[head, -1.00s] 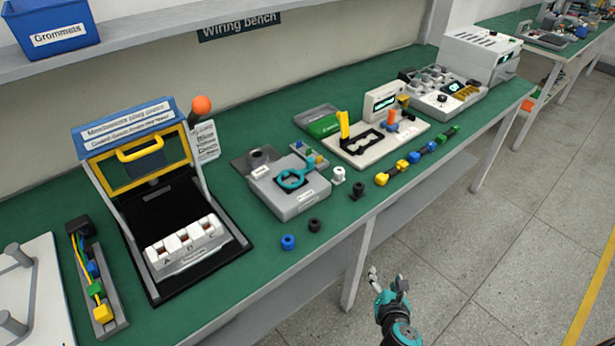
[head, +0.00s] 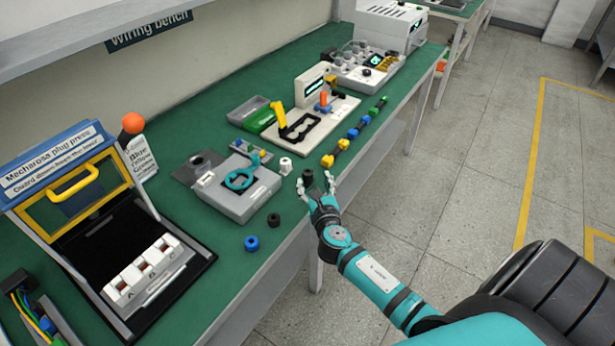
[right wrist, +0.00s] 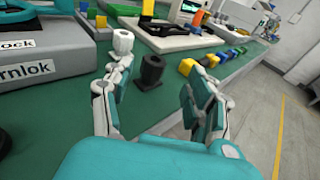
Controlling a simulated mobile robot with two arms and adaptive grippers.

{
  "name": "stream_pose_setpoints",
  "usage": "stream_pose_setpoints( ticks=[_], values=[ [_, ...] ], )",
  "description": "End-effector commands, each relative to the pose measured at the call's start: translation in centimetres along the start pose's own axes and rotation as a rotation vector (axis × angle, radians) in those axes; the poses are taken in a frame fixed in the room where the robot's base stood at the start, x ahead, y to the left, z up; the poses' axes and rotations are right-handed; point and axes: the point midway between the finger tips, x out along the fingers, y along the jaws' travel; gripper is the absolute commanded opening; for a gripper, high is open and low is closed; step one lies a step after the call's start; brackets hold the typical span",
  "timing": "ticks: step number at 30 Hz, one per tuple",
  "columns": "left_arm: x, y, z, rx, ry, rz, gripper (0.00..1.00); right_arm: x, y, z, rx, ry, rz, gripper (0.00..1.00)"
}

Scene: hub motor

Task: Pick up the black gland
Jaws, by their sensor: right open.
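The black gland (head: 307,177) stands upright near the front edge of the green bench in the head view. In the right wrist view the black gland (right wrist: 151,72) shows between my two spread fingers, a little beyond them. My right gripper (head: 316,184) is open and empty, just in front of the gland. In the right wrist view the right gripper (right wrist: 158,85) has a finger on either side, and neither visibly grips the gland. The left gripper is out of view.
A white gland (head: 285,166) stands close behind and left of the black one. A grey fixture (head: 240,203) with a teal ring is to the left. Coloured connectors (head: 342,145) lie to the right.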

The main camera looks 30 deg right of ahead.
Motion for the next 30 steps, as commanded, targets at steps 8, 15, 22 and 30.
stream_pose_setpoints(
  ticks=[8, 15, 22, 30],
  values=[
    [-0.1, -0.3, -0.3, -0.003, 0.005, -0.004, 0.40, 2.7, 0.6, 0.2, 0.004, -0.001, -0.001, 0.57],
    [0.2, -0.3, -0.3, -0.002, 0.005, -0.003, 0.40, 5.5, 0.8, 0.1, 0.002, 0.000, 0.000, 0.57],
    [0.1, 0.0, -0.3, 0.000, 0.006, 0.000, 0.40, 5.6, 0.8, 0.1, 0.002, 0.001, 0.001, 0.57],
    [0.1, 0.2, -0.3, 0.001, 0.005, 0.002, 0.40, 5.6, 0.8, 0.1, 0.001, 0.001, 0.000, 0.25]
  ],
)
